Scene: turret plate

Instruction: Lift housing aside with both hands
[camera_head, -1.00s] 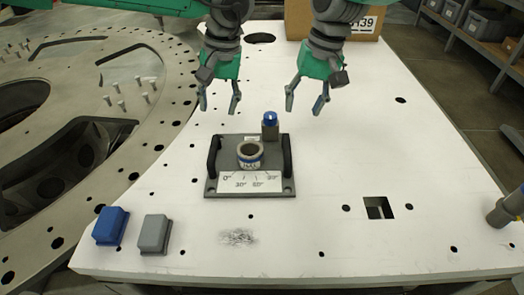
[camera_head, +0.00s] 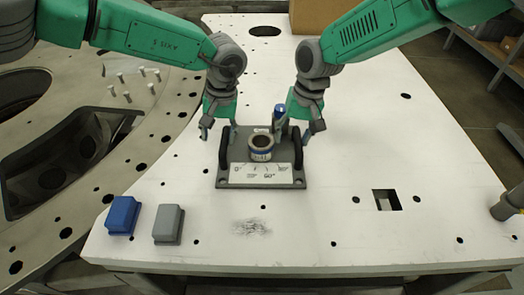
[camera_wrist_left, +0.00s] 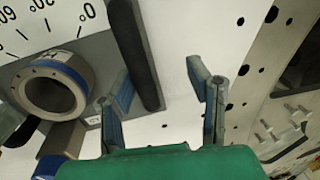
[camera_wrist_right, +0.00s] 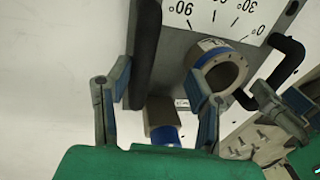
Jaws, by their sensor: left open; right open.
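The housing is a dark grey square plate (camera_head: 238,167) on the white table, with a ringed hub (camera_head: 261,148) at its middle and an angle scale (camera_head: 262,174) in front. A black handle stands at each side, left (camera_head: 224,152) and right (camera_head: 298,150). My left gripper (camera_head: 219,131) is open at the left handle's far end; in the left wrist view (camera_wrist_left: 160,72) its fingers lie either side of that handle. My right gripper (camera_head: 296,130) is open at the right handle, which shows between its fingers in the right wrist view (camera_wrist_right: 160,74). Contact cannot be told.
A blue-topped post (camera_head: 279,109) stands behind the hub, partly hidden by my right gripper. A blue block (camera_head: 123,215) and a grey block (camera_head: 168,224) sit at front left. A square hole (camera_head: 386,200) is at right. The table right of the housing is largely clear.

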